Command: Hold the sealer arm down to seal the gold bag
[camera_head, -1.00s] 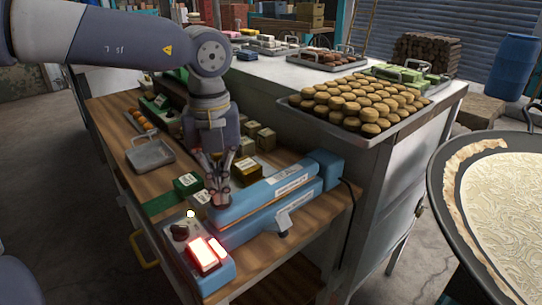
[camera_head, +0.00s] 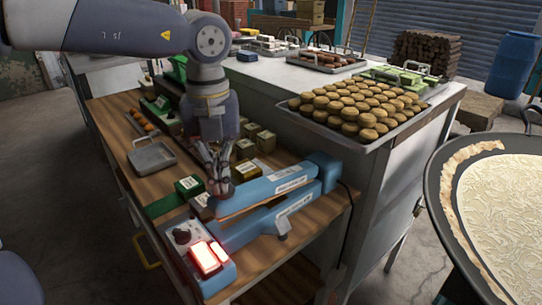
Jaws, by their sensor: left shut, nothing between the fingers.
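The blue sealer stands on the wooden bench. Its upper arm (camera_head: 275,187) is tilted up at the near end, with a gap above the lower body (camera_head: 265,222). My left gripper (camera_head: 222,191) is shut and empty, pointing down at the near end of the sealer arm. I cannot tell whether it touches the arm. A gold packet with a white label (camera_head: 247,171) lies just behind the sealer arm. I cannot make out a gold bag between the jaws. The sealer's control box (camera_head: 207,262) has a glowing red switch and a dark knob. My right gripper is not in view.
Green boxes (camera_head: 189,187) and a metal tray (camera_head: 152,156) lie left of the sealer on the bench (camera_head: 118,130). A tray of round cookies (camera_head: 355,110) stands on the higher counter behind. A large round pan (camera_head: 447,205) is at the right.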

